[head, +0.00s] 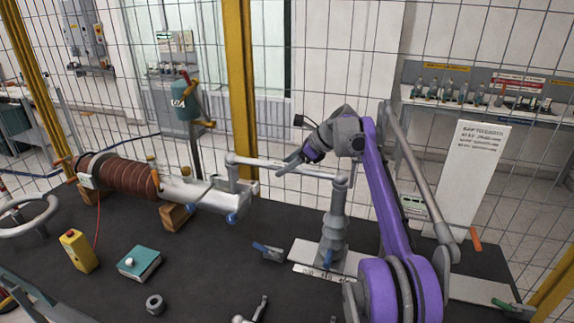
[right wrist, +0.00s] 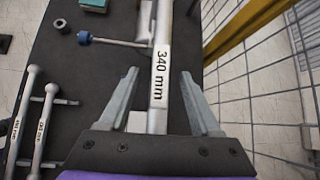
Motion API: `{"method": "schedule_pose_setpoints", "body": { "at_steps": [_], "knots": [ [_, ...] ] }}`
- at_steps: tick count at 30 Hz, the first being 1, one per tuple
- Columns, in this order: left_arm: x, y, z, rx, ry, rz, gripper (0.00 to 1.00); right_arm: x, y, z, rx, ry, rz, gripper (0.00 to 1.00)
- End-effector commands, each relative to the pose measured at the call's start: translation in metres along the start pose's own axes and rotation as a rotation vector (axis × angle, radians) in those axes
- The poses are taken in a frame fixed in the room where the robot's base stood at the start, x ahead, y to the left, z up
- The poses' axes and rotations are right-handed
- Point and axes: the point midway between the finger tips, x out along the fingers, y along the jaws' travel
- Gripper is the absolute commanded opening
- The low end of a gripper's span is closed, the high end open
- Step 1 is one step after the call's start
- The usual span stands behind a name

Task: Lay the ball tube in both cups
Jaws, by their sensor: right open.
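The ball tube (head: 272,163) spans from a cup on the left upright (head: 234,178) to the top of the grey post (head: 334,220) on the right. Its ball ends appear to sit at both supports, but the cups are too small to tell how they are seated. In the right wrist view the tube (right wrist: 163,50) carries a "340 mm" label and runs between the fingers. My right gripper (head: 287,167) is open around the tube's middle, and in the right wrist view (right wrist: 160,75) gaps show on both sides. My left gripper is not in view.
Two other labelled ball tubes (right wrist: 23,115) lie on the dark table. A brown ribbed bushing (head: 125,178), yellow button box (head: 78,251), teal box (head: 139,263) and ring nut (head: 155,304) occupy the left side. A wire fence and yellow post (head: 240,90) stand behind.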

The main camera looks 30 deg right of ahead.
Motion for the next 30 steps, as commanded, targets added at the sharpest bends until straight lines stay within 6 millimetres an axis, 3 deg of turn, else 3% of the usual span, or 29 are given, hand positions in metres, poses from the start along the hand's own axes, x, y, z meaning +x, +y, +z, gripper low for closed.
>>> {"method": "schedule_pose_setpoints", "body": {
  "at_steps": [5,15,21,30],
  "knots": [
    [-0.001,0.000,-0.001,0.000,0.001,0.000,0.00,-0.008,-0.001,0.000,0.001,0.000,-0.001,0.64],
    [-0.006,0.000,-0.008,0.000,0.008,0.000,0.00,-0.073,-0.001,0.001,0.002,0.000,-0.003,0.64],
    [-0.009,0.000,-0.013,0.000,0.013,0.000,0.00,-0.101,-0.001,0.001,0.001,-0.001,-0.001,0.64],
    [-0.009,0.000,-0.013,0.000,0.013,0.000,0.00,-0.108,0.000,0.000,0.000,0.000,0.000,0.64]
  ]
}}
